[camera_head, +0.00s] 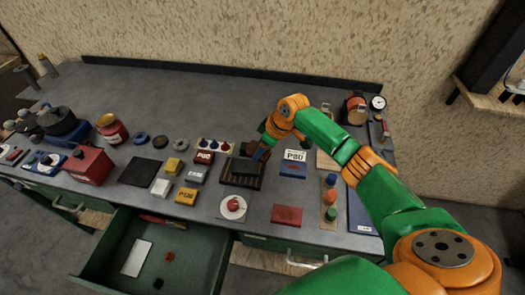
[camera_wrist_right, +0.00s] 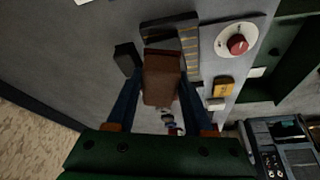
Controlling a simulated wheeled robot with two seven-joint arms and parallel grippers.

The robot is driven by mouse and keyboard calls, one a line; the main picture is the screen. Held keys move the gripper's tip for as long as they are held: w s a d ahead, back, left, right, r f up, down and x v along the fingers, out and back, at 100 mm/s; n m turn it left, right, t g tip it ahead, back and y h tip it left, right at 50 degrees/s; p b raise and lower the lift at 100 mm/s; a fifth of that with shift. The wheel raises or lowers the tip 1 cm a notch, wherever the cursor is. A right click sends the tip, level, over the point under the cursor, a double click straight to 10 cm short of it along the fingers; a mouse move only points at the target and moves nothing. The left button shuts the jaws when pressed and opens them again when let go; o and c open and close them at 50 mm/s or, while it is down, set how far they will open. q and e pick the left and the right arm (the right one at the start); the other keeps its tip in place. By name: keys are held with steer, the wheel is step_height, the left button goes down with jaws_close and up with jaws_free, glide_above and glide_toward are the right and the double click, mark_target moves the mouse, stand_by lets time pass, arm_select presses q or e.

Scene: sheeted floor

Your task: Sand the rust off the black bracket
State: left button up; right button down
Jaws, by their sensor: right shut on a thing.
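My right gripper (camera_head: 262,154) reaches down over the middle of the workbench. In the right wrist view its two blue fingers (camera_wrist_right: 163,100) are shut on a brown block (camera_wrist_right: 162,80), which hides part of what lies beyond. A black tray with yellowish stripes (camera_head: 241,181) lies just in front of the gripper; it also shows in the wrist view (camera_wrist_right: 188,40). A small dark angular piece (camera_wrist_right: 127,58) stands beside the held block; I cannot tell whether it is the black bracket, and no rust is discernible. My left gripper is not in view.
A white dial with a red knob (camera_head: 233,207) is near the front edge. A green drawer (camera_head: 195,250) stands open below. The back of the bench is mostly clear.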

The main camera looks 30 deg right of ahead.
steer(key=shift+r, duration=0.9)
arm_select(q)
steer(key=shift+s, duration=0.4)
arm_select(e)
steer(key=shift+r, duration=0.1)
